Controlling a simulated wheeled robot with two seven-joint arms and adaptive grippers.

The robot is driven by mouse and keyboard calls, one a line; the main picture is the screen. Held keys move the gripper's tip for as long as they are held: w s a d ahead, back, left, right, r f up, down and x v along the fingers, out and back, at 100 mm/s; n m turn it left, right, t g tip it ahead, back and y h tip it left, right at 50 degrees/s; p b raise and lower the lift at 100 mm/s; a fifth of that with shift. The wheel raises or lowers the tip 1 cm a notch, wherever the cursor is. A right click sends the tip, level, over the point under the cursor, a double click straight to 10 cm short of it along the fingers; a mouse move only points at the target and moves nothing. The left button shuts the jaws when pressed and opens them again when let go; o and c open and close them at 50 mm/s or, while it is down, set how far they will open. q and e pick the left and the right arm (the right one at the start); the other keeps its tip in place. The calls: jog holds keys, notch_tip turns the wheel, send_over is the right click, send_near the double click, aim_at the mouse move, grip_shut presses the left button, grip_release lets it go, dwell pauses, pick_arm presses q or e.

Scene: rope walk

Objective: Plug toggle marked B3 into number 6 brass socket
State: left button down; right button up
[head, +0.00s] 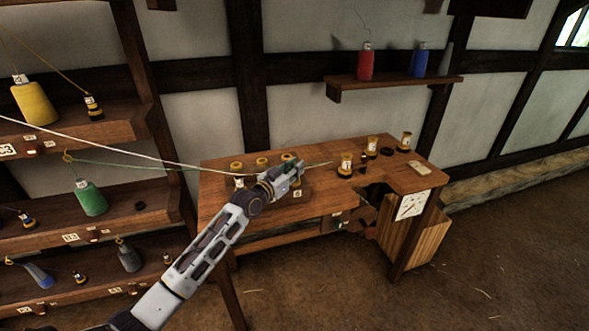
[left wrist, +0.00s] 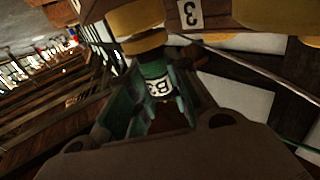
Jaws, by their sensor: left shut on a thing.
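My left gripper (head: 288,176) is over the left part of the wooden table (head: 220,208). In the left wrist view it is shut on the green toggle with a white B3 label (left wrist: 158,88). A yellow brass-coloured piece (left wrist: 140,25) lies just beyond the toggle; I cannot tell whether they touch. A number 3 tag (left wrist: 189,13) shows beside it. In the head view a tag that looks like 6 (head: 297,193) is just in front of my gripper, which hides the spot behind it. Brass sockets (head: 262,162) stand along the table's back left. My right gripper is not in view.
The shelves hold a green spool (head: 90,198) and a yellow spool (head: 34,102). Several brass pieces (head: 346,164) stand on the right of the table.

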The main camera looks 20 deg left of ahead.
pick_arm(q)
jog(key=shift+r+p, duration=0.75)
jog(key=shift+r, duration=0.1)
dwell(1.1)
jog(key=shift+f+b, duration=0.4)
jog(key=shift+f, duration=0.45)
dwell(0.9)
jog(key=c, duration=1.6)
grip_release()
jog(key=shift+s, duration=0.1)
jog(key=p+v, duration=0.5)
jog(key=v, duration=0.6)
dwell(0.5)
